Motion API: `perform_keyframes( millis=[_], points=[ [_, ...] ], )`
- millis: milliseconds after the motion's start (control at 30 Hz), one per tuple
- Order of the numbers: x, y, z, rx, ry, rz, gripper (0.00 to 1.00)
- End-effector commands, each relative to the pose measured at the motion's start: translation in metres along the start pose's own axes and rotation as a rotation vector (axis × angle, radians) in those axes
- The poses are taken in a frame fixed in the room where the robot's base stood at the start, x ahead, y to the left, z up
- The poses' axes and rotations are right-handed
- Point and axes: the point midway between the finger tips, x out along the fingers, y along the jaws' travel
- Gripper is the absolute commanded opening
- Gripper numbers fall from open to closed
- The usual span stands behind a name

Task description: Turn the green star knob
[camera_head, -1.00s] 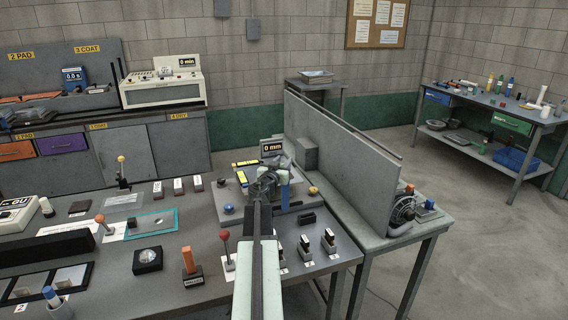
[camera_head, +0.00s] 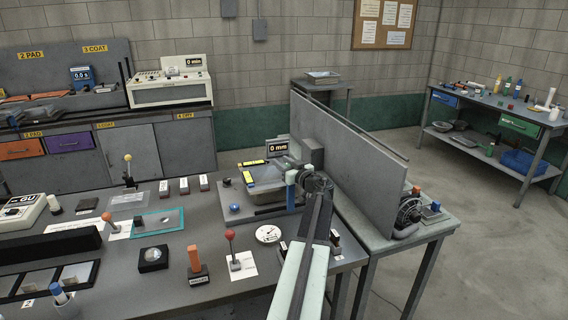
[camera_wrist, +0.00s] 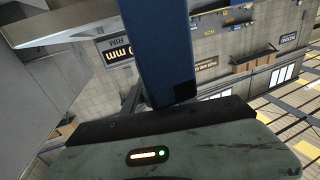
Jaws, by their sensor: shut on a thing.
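My gripper (camera_head: 318,183) is at the right end of the grey fixture with the "0 mm" display (camera_head: 278,148), seen from behind. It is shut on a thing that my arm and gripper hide. No green star knob shows clearly in either current view. In the wrist view a dark blue block (camera_wrist: 160,50) fills the top middle, in front of my gripper's grey-green body. I cannot tell from that view what the jaws touch. The display also shows there, upside down (camera_wrist: 120,50).
A tall grey panel (camera_head: 355,165) stands close to the right of my gripper. On the bench are a blue knob (camera_head: 235,208), a red-ball lever (camera_head: 230,236), a white dial (camera_head: 269,234) and an orange handle (camera_head: 194,258). My arm partly covers the small switches at the bench's right.

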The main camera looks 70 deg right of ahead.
Motion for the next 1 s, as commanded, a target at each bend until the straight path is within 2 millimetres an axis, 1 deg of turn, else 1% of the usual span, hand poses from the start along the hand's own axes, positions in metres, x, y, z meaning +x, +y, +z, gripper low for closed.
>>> perform_keyframes(
  millis=[33,200,500,700,1000],
  points=[
    [0.001,0.003,0.001,-0.002,-0.003,-0.040,0.00],
    [0.001,-0.002,0.002,-0.003,-0.004,-0.177,0.00],
    [0.000,-0.009,0.002,-0.003,-0.005,-0.344,0.00],
    [-0.001,-0.012,0.002,-0.003,-0.006,-0.398,0.00],
    [-0.002,-0.014,0.002,-0.003,-0.007,-0.417,0.00]
  ],
)
